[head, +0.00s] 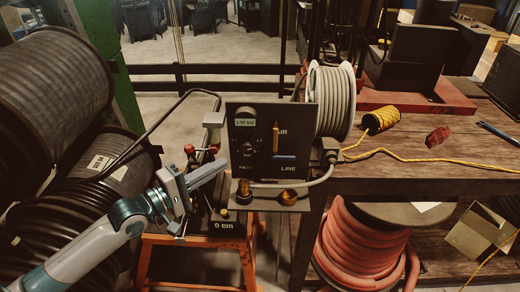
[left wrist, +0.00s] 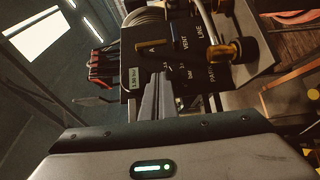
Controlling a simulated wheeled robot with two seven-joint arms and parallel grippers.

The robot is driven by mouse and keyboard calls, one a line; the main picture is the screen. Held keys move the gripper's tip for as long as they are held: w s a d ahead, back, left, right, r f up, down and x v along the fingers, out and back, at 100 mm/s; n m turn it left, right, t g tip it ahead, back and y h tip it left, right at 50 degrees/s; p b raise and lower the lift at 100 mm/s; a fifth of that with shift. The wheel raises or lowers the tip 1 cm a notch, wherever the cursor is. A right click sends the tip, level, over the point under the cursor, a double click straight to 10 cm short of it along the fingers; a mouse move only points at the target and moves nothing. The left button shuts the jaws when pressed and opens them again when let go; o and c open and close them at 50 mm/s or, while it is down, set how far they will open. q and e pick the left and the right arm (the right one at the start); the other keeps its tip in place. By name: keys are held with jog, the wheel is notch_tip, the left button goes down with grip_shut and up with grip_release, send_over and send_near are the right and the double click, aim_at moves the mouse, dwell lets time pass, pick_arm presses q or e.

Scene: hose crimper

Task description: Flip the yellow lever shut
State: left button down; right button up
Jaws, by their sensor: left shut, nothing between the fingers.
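The yellow lever (head: 276,138) stands upright on the front of a black panel (head: 240,183) in the head view. In the left wrist view the yellow lever (left wrist: 151,46) shows on the panel's upper part. A blue lever (head: 285,157) lies level just below it in the head view. My left gripper (head: 220,166) is shut and empty, left of the panel's lower part, its fingers pointing right and up. In the left wrist view its closed fingers (left wrist: 152,88) overlap the panel's lower edge; I cannot tell whether they touch it. My right gripper is in neither view.
A gauge (head: 245,118) and a dial sit on the panel's left half. Brass fittings (head: 288,197) stick out below it. Large black hose reels (head: 55,80) crowd the left. A grey hose reel (head: 331,100) and workbench (head: 440,155) stand right.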

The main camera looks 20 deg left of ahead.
aim_at(246, 149)
pick_arm(q)
jog(key=shift+w, duration=0.1)
dwell(0.3)
jog(key=p+x, duration=0.3)
jog(key=x, duration=0.7)
jog(key=shift+w+r+p, duration=0.1)
jog(key=shift+p, duration=0.3)
jog(key=d+p, duration=0.1)
jog(key=d, duration=0.1)
jog(key=d+p, duration=0.1)
jog(key=shift+w+d, duration=0.35)
jog(key=shift+w, duration=0.05)
jog(key=shift+f, duration=0.25)
jog(key=shift+d+f+b, duration=0.15)
jog(key=shift+b, duration=0.4)
